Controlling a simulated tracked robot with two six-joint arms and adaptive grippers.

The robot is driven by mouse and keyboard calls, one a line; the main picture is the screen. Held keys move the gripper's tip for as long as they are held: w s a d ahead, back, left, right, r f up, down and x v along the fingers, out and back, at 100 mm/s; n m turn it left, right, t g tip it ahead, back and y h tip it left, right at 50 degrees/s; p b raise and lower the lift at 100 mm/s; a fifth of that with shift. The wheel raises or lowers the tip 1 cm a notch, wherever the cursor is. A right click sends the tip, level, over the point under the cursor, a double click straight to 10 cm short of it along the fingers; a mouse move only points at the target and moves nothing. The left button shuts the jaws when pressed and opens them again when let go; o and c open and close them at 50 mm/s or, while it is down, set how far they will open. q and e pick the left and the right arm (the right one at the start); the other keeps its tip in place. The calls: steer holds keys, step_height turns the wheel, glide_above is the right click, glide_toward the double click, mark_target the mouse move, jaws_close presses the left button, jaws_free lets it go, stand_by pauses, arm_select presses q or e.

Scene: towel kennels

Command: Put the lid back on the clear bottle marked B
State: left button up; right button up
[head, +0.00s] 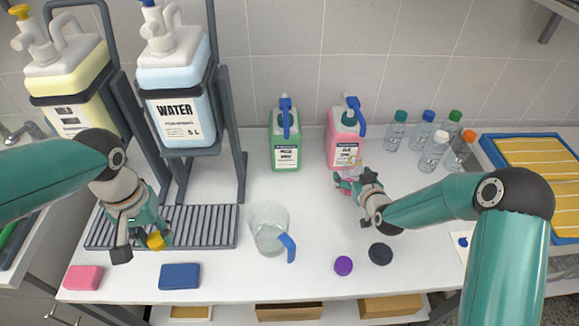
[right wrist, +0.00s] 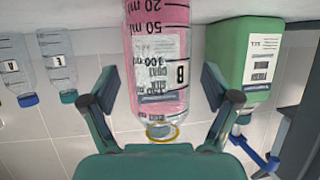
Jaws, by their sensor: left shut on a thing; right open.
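The clear bottle marked B (right wrist: 180,75) shows large in the right wrist view, where the picture is upside down. Its open neck has a yellow ring and no lid. In the head view it is hard to make out in front of the pink jug. My right gripper (right wrist: 159,92) is open, with one finger on each side of the bottle and no clear contact. It also shows in the head view (head: 351,184). My left gripper (head: 139,248) is shut on a small yellow lid (head: 156,240) above the front of the grey drain rack.
A clear pitcher with a blue handle (head: 269,232) stands between the arms. A purple disc (head: 343,265) and a dark disc (head: 380,254) lie near the front. A green jug (head: 286,140), a pink jug (head: 340,135) and several small capped bottles (head: 433,150) stand behind.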

stand_by(0.3)
steer(key=c, duration=1.4)
steer(key=shift+r, duration=0.1)
